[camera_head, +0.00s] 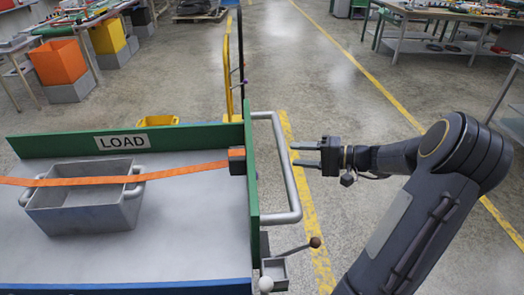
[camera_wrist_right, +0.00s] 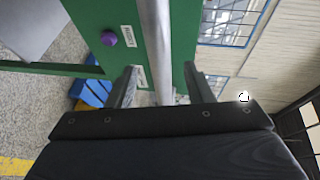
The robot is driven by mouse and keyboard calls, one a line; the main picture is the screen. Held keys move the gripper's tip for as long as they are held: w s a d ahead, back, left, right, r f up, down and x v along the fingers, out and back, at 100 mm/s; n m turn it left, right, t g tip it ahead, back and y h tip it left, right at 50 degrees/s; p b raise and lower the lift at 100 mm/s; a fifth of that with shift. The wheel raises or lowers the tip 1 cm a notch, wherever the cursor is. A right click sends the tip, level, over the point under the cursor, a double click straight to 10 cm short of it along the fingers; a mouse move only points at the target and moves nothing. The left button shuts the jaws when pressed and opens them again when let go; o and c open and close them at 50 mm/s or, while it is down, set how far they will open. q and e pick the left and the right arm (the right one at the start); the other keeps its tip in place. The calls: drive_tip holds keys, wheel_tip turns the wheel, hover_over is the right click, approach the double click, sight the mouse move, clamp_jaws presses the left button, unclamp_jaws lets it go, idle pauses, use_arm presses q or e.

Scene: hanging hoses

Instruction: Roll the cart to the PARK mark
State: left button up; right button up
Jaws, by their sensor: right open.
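The cart has a grey deck, a green back wall (camera_head: 60,143) with a LOAD label, and a green right end panel (camera_head: 252,190). A grey bin (camera_head: 85,218) sits on the deck under an orange strap (camera_head: 190,172). A grey bar handle (camera_head: 291,195) sticks out from the right end. My right gripper (camera_head: 294,154) is open at this handle, coming from the right. In the wrist view the handle bar (camera_wrist_right: 155,35) runs between the open fingers (camera_wrist_right: 163,78); contact cannot be told. My left gripper is not in view. No PARK mark shows.
A lever with a brown knob (camera_head: 315,242) and a white knob (camera_head: 266,284) are below the handle. A yellow post (camera_head: 228,65) stands behind the cart. Workbenches (camera_head: 430,45) stand at the back right, bins (camera_head: 58,62) at the back left. Floor between is clear, with yellow lines.

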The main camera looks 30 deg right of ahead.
drive_tip(key=x, duration=0.7)
drive_tip(key=shift+w+a+f, duration=0.1)
clamp_jaws()
